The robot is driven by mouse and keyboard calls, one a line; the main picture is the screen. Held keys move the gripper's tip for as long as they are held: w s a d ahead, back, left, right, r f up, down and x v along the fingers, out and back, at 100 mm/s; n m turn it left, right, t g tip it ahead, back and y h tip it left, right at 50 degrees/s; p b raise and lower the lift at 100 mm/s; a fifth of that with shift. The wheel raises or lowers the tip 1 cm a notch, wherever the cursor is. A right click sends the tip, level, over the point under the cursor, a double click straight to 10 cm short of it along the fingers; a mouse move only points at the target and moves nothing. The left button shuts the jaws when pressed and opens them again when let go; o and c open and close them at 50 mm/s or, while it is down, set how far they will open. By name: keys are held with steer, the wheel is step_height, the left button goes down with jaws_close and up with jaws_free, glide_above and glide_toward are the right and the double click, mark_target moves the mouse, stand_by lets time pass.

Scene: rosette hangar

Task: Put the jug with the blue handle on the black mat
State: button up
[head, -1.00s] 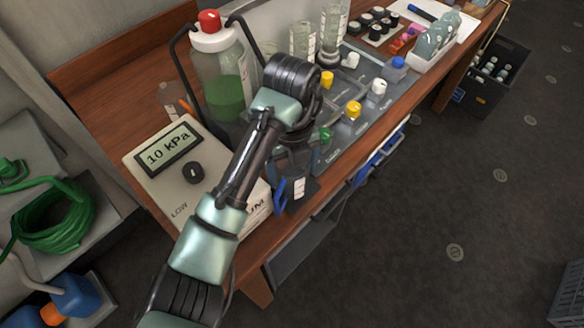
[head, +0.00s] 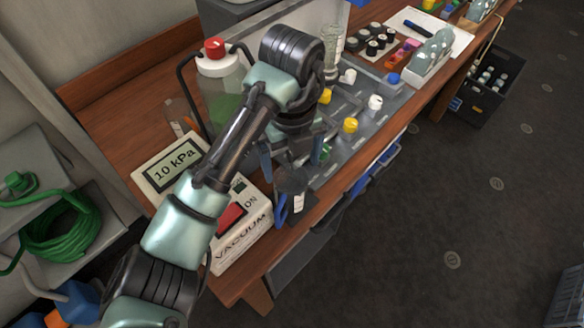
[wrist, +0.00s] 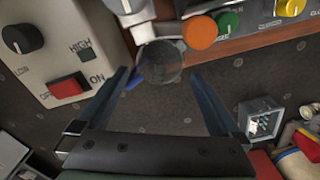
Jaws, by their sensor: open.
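The jug with the blue handle (head: 292,182) is a grey see-through vessel near the front edge of the wooden bench. Its blue handle (head: 282,208) hangs on the left and a white label shows on its front. A dark patch (head: 303,213) at its foot may be the black mat; I cannot tell for sure. My gripper (head: 291,166) is open, above and around the jug's top in the head view. In the wrist view the jug (wrist: 160,62) shows from above between my open fingers, with blue at its left. Touching cannot be told.
A vacuum unit (head: 240,222) stands close at the left. Behind are a red-capped bottle (head: 220,75) of green liquid and a grey tray (head: 365,125) with yellow, white and blue caps.

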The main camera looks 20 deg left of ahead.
steer(key=w+d+r+n+t+h, duration=0.1)
steer(key=w+d+r+n+t, duration=0.25)
steer(key=d+r, duration=0.4)
steer(key=w+d+r+n+t+h, duration=0.25)
steer(key=w+d+r+t, duration=0.25)
steer(key=r, duration=0.6)
steer(key=w+d+r+n+t+h, duration=0.1)
steer(key=w+d+r+n+t, duration=0.35)
steer(key=r, duration=0.45)
steer(key=s+d+r+n+t, duration=0.1)
steer(key=s+r+n+t, duration=0.15)
steer(key=r, duration=0.45)
steer(key=s+d+r+n+t, duration=0.2)
steer(key=r+t, duration=0.2)
steer(key=r, duration=0.2)
steer(key=s+a+r+n+t+y, duration=0.2)
steer(key=s+a+r+n+t, duration=0.1)
steer(key=s+r+n+t, duration=0.1)
steer(key=s+a+r+n+t+y, duration=0.2)
steer(key=s+a+r+n+t, duration=0.1)
steer(key=s+r+n, duration=0.4)
steer(key=s+r+t+p, duration=0.1)
steer(key=s, duration=0.1)
steer(key=shift+s+r+n, duration=0.15)
steer(key=shift+s+n, duration=0.15)
steer(key=shift+s, duration=0.1)
